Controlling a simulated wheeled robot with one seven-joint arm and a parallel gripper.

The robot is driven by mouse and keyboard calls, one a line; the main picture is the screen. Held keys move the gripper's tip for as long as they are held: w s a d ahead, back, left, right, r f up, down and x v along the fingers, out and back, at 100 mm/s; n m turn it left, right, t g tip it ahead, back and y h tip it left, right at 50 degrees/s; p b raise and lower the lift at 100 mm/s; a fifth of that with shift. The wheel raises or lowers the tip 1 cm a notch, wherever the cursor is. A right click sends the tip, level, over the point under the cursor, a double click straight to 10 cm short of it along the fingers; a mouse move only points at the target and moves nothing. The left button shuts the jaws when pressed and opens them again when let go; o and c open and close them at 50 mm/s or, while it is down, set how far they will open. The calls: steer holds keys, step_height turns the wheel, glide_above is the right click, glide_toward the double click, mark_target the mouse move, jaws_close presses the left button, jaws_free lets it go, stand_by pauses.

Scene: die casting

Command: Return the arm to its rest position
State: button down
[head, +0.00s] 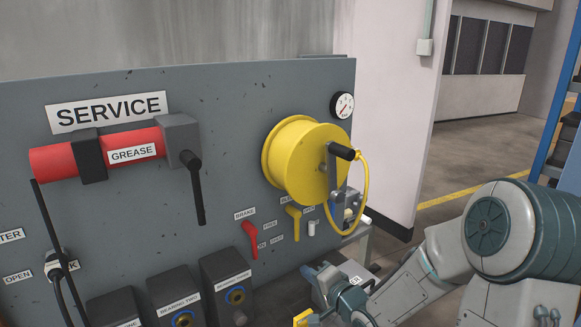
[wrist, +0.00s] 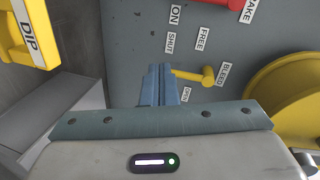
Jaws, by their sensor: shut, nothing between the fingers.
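My gripper (head: 309,271) is at the lower right of the head view, in front of the grey service panel (head: 225,100) and below the yellow reel. In the wrist view its blue fingers (wrist: 160,72) are together and hold nothing. The fingertips point at the panel, beside the small yellow lever (wrist: 206,75). I cannot tell from this view whether they touch it. My arm is bent and reaches in from the right of the head view.
The panel carries a yellow reel (head: 290,150) with a hose, a red lever (head: 250,238), a red grease cylinder (head: 60,160) and several dark boxes (head: 175,290). A yellow DIP-labelled part (wrist: 22,40) is at the wrist view's upper left. Open floor (head: 450,170) lies behind right.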

steer(key=s+d+r+n+g+h, duration=0.2)
steer(key=s+d+n+g+h, duration=0.3)
steer(key=s+d+h, duration=0.35)
steer(key=s+r+n+g, duration=0.1)
steer(key=s+r+g, duration=0.1)
steer(key=s, duration=0.6)
steer(key=s+d+r+n+g, duration=0.1)
steer(key=s+r+n+g, duration=0.1)
steer(key=s, duration=0.6)
steer(key=shift+s+d+n+g, duration=0.2)
steer(key=shift+s+n+g, duration=0.1)
steer(key=shift+s+g, duration=0.15)
steer(key=shift+w+r, duration=0.1)
stand_by(0.7)
